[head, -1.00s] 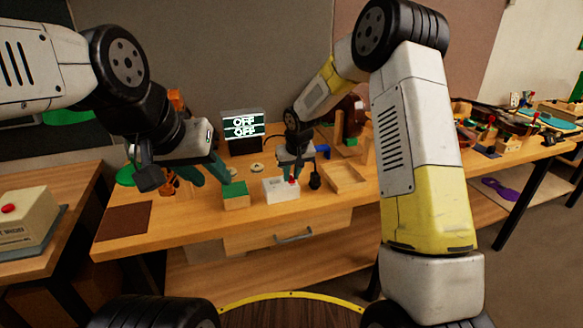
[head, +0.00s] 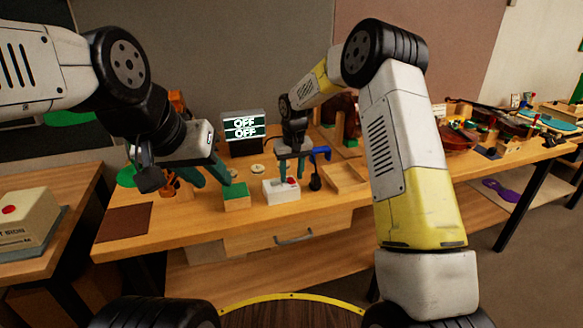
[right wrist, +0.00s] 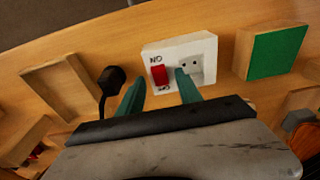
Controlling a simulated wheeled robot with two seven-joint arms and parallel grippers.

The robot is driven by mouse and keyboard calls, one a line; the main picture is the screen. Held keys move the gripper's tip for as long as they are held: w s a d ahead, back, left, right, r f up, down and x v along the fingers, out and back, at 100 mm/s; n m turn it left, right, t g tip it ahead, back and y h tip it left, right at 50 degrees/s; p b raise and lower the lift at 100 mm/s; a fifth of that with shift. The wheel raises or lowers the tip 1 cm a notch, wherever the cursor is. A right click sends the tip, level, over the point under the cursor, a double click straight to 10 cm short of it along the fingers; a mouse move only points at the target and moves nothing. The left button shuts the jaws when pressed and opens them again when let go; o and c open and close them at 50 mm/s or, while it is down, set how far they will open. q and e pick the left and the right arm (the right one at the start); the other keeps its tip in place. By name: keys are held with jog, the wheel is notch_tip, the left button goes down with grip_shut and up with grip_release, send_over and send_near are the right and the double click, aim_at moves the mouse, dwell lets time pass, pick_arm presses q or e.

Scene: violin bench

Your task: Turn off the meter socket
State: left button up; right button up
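The meter socket (head: 278,190) is a white box on the bench, with a red rocker switch (right wrist: 158,75) beside a socket face (right wrist: 190,68). Letters are printed at both ends of the switch. A display (head: 243,127) behind it reads OFF on both lines. My right gripper (head: 291,178) is above the socket box, fingers apart. In the right wrist view its fingertips (right wrist: 160,78) appear on either side of the red switch; contact cannot be told. My left gripper (head: 222,182) is open and empty, near a green-topped block (head: 236,203).
A black plug (right wrist: 112,78) with a cord lies beside the socket box, near an empty wooden tray (head: 345,178). A brown mat (head: 123,222) lies at the bench's left. Violins (head: 460,138) and other items occupy the right side.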

aim_at(293, 182)
notch_tip(293, 182, up, 8)
jog(key=s, duration=0.1)
jog(key=shift+d+f, duration=0.15)
dwell(0.4)
jog(key=s+d+r+m+t, duration=0.1)
jog(key=s+d+r, duration=0.4)
jog(key=s+r, duration=0.3)
jog(key=s+d+r+t, duration=0.1)
jog(key=s+d+r, duration=0.4)
jog(key=s+r, duration=0.25)
jog(key=s+d+m+t+y, duration=0.1)
jog(key=s+d, duration=0.3)
jog(key=s, duration=1.5)
jog(key=shift+s+f+m+t+y, duration=0.15)
jog(key=shift+f+m+t+y, duration=0.3)
jog(key=shift+t, duration=0.35)
